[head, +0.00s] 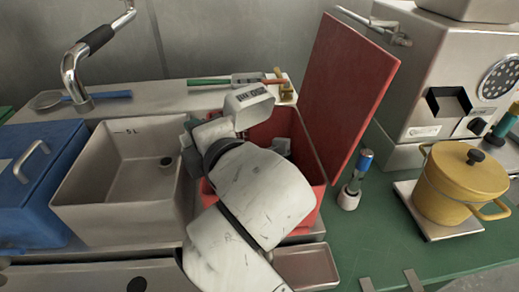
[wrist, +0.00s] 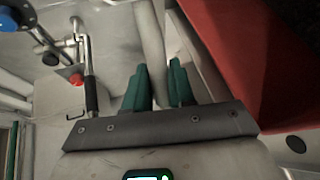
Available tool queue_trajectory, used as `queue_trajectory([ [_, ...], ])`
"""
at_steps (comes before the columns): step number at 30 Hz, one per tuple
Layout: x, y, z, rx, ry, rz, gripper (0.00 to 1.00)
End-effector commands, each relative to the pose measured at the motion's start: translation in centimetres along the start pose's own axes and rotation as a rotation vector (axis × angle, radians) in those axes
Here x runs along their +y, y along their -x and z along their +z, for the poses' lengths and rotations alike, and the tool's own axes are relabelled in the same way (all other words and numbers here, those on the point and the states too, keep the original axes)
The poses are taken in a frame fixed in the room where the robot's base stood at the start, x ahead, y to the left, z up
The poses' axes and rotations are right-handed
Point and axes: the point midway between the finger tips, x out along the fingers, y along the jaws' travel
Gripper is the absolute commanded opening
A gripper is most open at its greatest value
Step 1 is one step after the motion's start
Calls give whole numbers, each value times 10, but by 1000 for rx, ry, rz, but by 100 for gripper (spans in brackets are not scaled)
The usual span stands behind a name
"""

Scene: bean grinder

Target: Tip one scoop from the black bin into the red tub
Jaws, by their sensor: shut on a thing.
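The red tub (head: 312,207) stands in the middle of the head view behind my arm, its red lid (head: 345,90) raised on the right. My arm reaches over the tub and hides much of its inside. Red surface (wrist: 250,40) also fills the upper right of the wrist view. My gripper (wrist: 158,67) has green fingers, shut on a pale handle-like bar (wrist: 151,40) that runs up between them. I cannot see a scoop bowl or any beans on it. In the head view my fingers are hidden. I see no black bin in either view.
Left of the tub is a steel sink (head: 120,170), then a blue lidded box (head: 30,180). A blue-topped tool (head: 356,175) stands close right of the tub. A yellow pot (head: 458,185) sits farther right, before a steel machine (head: 450,85). Green counter beside the tool is clear.

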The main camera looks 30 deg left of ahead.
Motion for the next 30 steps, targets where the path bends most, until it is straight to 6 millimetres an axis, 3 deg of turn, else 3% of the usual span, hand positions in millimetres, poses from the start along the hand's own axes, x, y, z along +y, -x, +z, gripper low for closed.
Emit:
queue_trajectory([
  [15,-2,-5,0,-5,-6,128,0],
  [30,0,-4,0,-6,-7,125,0],
])
